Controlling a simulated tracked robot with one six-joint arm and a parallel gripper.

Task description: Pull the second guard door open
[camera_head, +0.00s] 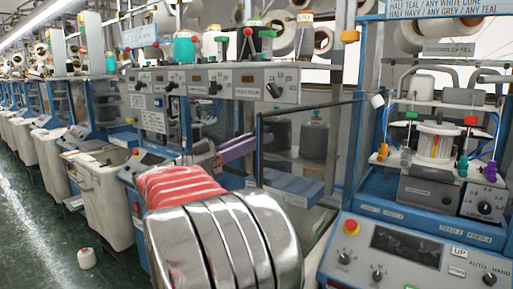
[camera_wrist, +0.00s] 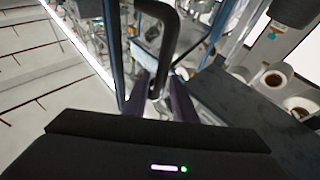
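A black bar frame (camera_head: 259,150), which looks like part of a guard door, stands between two machines. Its upright post is at the left, and its top bar runs right to a white end piece. I cannot tell which door it is or how far it stands open. My gripper (camera_head: 250,142) has purple fingers, with tips close to the upright post. In the wrist view, my gripper (camera_wrist: 161,78) has its fingers apart. A thick black curved bar (camera_wrist: 185,35) reaches down to the gap between them. I cannot tell whether the fingers touch it.
A blue-framed machine with a control panel (camera_head: 405,252) and red stop button stands close at the right. Another machine with a knob panel (camera_head: 213,84) is behind my arm. Light bins (camera_head: 102,195) line the left, and a cone (camera_head: 86,258) lies on the open green floor.

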